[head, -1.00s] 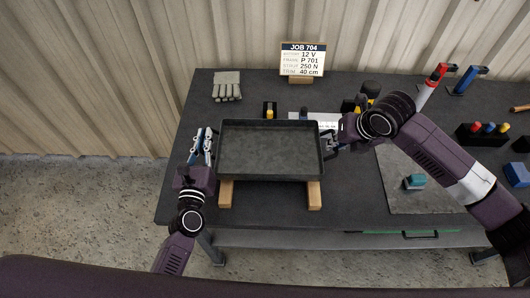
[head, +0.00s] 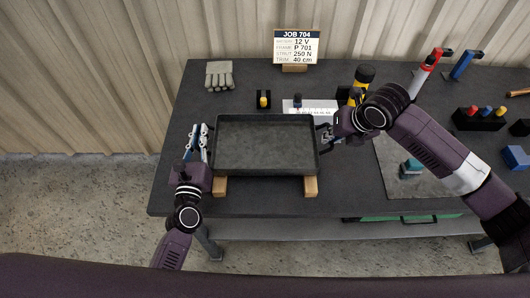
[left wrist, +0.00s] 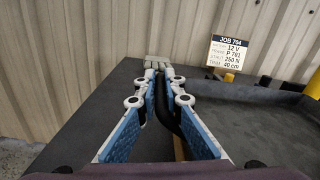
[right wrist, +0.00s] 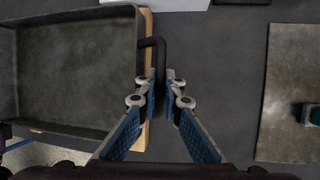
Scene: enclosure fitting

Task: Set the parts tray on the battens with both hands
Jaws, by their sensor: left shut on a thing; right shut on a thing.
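The dark grey parts tray (head: 265,146) is level and empty, above two wooden battens, the left one (head: 220,187) and the right one (head: 311,187), whose front ends show below its front edge. I cannot tell from here whether it touches them. My left gripper (head: 199,134) is shut on the tray's left handle, a black bar (left wrist: 165,107) between the fingers in the left wrist view. My right gripper (head: 325,131) is shut on the tray's right handle (right wrist: 160,65). In the right wrist view, the right batten (right wrist: 146,90) runs along beneath the tray's side.
Behind the tray are a small black block with a yellow part (head: 263,100) and a white scale plate (head: 312,107). Grey gloves (head: 219,74) lie at the back left, a job sign (head: 295,47) at the back. A grey mat (head: 400,190) with a teal block (head: 411,168) lies right.

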